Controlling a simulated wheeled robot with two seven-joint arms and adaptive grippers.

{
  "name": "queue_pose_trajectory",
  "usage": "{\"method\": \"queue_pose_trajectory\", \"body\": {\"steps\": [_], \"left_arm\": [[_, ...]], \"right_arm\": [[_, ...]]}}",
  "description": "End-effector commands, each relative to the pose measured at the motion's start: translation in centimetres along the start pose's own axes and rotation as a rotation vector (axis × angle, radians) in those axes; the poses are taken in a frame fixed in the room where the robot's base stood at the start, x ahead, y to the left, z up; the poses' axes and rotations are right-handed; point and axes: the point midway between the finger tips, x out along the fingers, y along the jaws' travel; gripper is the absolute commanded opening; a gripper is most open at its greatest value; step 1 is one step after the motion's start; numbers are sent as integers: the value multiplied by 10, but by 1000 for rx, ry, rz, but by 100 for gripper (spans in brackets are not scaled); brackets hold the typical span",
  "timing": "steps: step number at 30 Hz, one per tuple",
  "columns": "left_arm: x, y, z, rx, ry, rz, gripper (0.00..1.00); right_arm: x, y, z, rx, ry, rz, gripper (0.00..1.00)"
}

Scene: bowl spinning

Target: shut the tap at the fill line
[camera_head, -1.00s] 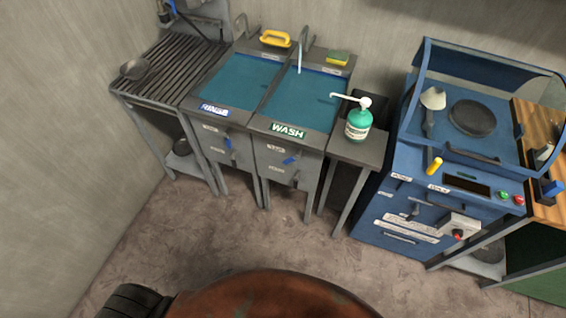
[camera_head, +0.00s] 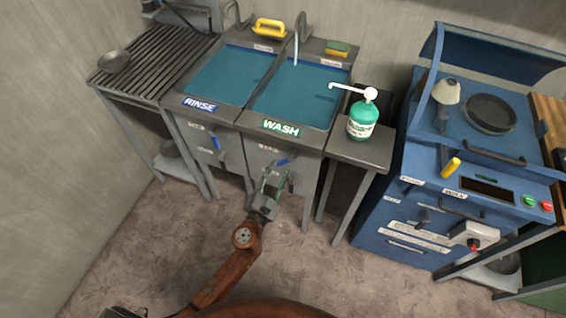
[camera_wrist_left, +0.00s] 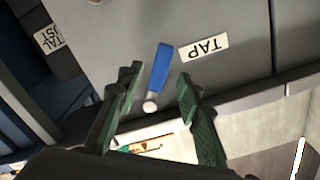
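The wash basin (camera_head: 268,123) holds teal water (camera_head: 292,97), and a thin pale stream (camera_head: 296,48) falls from its spout (camera_head: 301,24). A fill line cannot be clearly made out. A blue lever (camera_head: 283,161) sits on the front of the wash unit. In the left wrist view the blue lever (camera_wrist_left: 158,68) ends in a pale round tip, beside a label reading TAP (camera_wrist_left: 204,47). My left gripper (camera_head: 273,178) is in front of the wash unit. In the left wrist view its green-padded fingers (camera_wrist_left: 157,84) are open, one on each side of the lever, with gaps. My right gripper is out of view.
The rinse basin (camera_head: 186,104), with its own blue lever (camera_head: 216,142), stands to the left. A green pump bottle (camera_head: 362,119) is on the side shelf (camera_head: 368,152). A blue machine (camera_head: 400,225) stands to the right. The floor in front is clear.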

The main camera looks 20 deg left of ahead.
Motion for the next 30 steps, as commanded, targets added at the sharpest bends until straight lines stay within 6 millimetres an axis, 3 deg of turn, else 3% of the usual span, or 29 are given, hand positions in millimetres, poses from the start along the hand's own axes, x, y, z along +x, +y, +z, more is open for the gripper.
{"method": "queue_pose_trajectory", "body": {"steps": [3,9,19,30], "left_arm": [[20,0,0,1,1,0,33],[39,1,1,1,-1,1,33],[42,1,2,0,-3,1,33],[42,1,2,0,-3,1,8]], "right_arm": [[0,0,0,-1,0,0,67],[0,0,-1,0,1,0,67],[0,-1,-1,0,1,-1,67],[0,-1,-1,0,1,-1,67]]}}
